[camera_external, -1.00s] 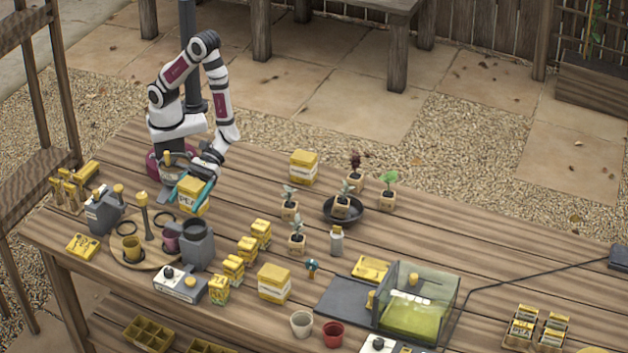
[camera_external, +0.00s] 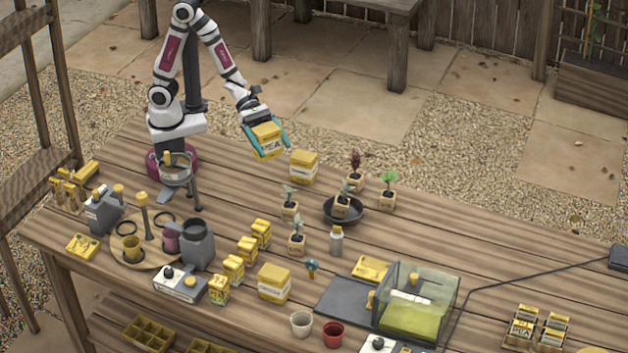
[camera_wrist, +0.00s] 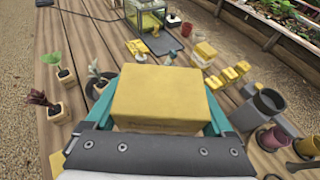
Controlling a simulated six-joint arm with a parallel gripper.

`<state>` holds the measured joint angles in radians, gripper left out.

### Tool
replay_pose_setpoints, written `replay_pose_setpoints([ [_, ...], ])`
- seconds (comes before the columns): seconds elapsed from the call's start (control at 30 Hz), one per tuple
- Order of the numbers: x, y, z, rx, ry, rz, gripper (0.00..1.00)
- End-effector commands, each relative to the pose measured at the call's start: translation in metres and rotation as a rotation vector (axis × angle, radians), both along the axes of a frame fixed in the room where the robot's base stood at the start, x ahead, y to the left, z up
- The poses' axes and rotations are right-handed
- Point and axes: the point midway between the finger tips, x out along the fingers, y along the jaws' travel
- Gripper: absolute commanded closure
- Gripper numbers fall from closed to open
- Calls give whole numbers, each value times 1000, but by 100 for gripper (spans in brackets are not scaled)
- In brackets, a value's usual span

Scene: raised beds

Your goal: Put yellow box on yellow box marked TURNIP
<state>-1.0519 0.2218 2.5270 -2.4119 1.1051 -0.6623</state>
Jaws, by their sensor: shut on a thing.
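My gripper (camera_external: 266,146) is shut on a yellow box (camera_external: 267,137) with PEA lettering and a pale lower band. It holds the box in the air, tilted, above the back of the table and left of another yellow box. In the wrist view the held box (camera_wrist: 158,98) fills the middle, between the teal fingers. One yellow box (camera_external: 304,166) with a pale label stands on the table at the back. Another yellow box (camera_external: 274,282) stands near the front. The lettering on both standing boxes is too small to read, so I cannot tell which is marked TURNIP.
Potted seedlings (camera_external: 290,204) and a dark saucer (camera_external: 343,211) stand right of the middle. Small yellow packets (camera_external: 247,249) stand in a row nearer the front. A clear propagator (camera_external: 416,300) is at the front right.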

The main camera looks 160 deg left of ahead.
Motion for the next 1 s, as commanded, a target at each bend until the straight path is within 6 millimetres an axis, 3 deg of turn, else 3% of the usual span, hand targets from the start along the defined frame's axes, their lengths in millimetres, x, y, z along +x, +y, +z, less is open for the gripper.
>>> replay_pose_setpoints([
  [0.1,-22,30,12,2,-2,134,74],
  [0.23,-35,48,12,-2,2,194,74],
  [0.5,-73,118,-36,-4,2,198,74],
  [0.6,-83,135,-48,-2,2,194,74],
  [0.7,-87,143,-56,-2,2,191,74],
  [0.9,-87,144,-93,-4,2,190,74],
  [1.0,-87,144,-95,0,1,189,74],
])
